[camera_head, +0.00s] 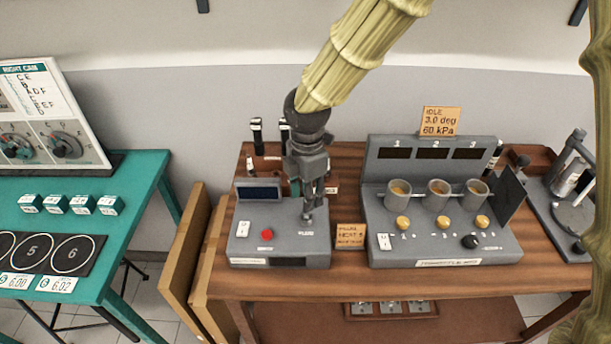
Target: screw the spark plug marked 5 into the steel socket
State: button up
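My gripper (309,213) points down over the right part of a grey box (284,247) with a dark display and a red button. Its fingertips are close to the box top. The fingers look near each other, but the view is too small to tell whether they are shut or hold something. I cannot make out the steel socket; the gripper covers part of the box top. No number 5 can be read on any spark plug. Slim black-and-white upright objects (257,136) stand behind the box, partly hidden by my gripper; I cannot tell what they are.
A grey console (440,246) with three cups stands to the right on the wooden bench. A small sign (350,237) stands between it and the box. A grey device (568,205) is at far right. A teal table (140,178) is at left, beside wooden boards (184,255).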

jog(key=shift+f, duration=1.15)
grip_shut()
jog(key=m+p, duration=0.1)
jog(key=m, duration=0.2)
jog(key=shift+m, duration=0.4)
jog(key=m+p, duration=0.1)
jog(key=m, duration=0.4)
jog(key=shift+p, duration=0.4)
jog(key=m+p, duration=0.1)
jog(key=m, duration=0.3)
jog(key=shift+m, duration=0.4)
jog(key=shift+w+m+p, duration=0.1)
jog(key=shift+m+p, duration=0.85)
jog(key=shift+m, duration=1.85)
jog(key=shift+c, duration=0.6)
grip_release()
